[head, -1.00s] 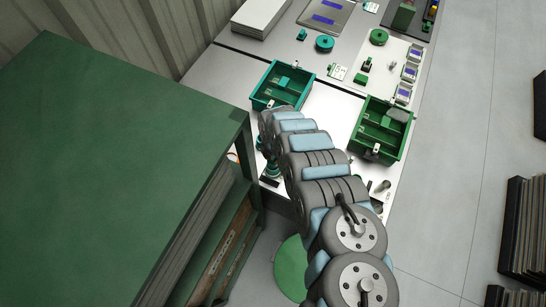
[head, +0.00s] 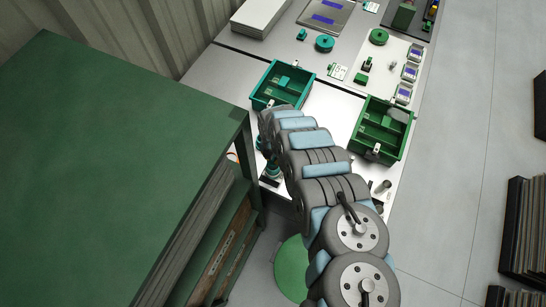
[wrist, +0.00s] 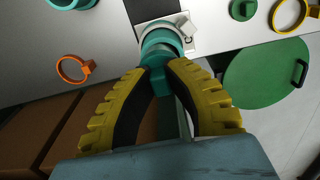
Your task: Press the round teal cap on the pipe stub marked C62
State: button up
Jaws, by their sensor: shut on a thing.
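In the wrist view, the round teal cap (wrist: 160,42) is at the fingertips of my gripper (wrist: 158,68). The yellow ribbed fingers are closed on its near teal part. The cap is over or against a stub on a dark plate (wrist: 148,8); whether it is fully seated cannot be told. A white tag (wrist: 187,42) beside it shows a letter C, the rest unreadable. The pipe stub itself is mostly hidden by the cap. In the head view, a teal piece (head: 272,169) shows left of my arm, which hides the gripper.
A teal bin (head: 283,84) and a green bin (head: 381,128) stand on the bench. An orange ring (wrist: 74,69) and a yellow ring (wrist: 290,14) lie near the cap. A green cabinet (head: 110,150) stands close on the left. A green disc (head: 293,268) is below the bench edge.

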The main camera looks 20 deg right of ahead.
jog(key=shift+f+b, duration=0.65)
jog(key=shift+b, duration=0.15)
dwell(0.8)
jog(key=o, duration=1.2)
jog(key=shift+r, duration=0.1)
jog(key=shift+r+p, duration=3.05)
jog(key=shift+r, duration=0.95)
grip_shut()
